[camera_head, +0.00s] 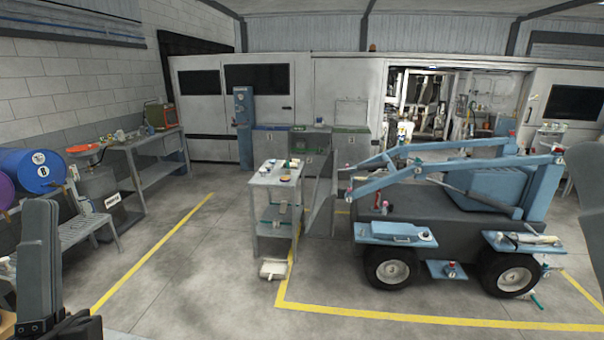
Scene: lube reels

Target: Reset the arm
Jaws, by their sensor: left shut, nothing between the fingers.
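My left gripper (41,222) stands upright at the lower left edge of the head view. Its dark grey fingers are together, with nothing seen between them. It is close to the camera and covers part of the bench behind it. My right gripper does not show. A plain grey shape at the right edge is cut off, and I cannot tell what it is.
A blue loader (450,200) stands at the right inside yellow floor lines. A small grey cart (275,203) is left of it. The floor (185,285) between is clear.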

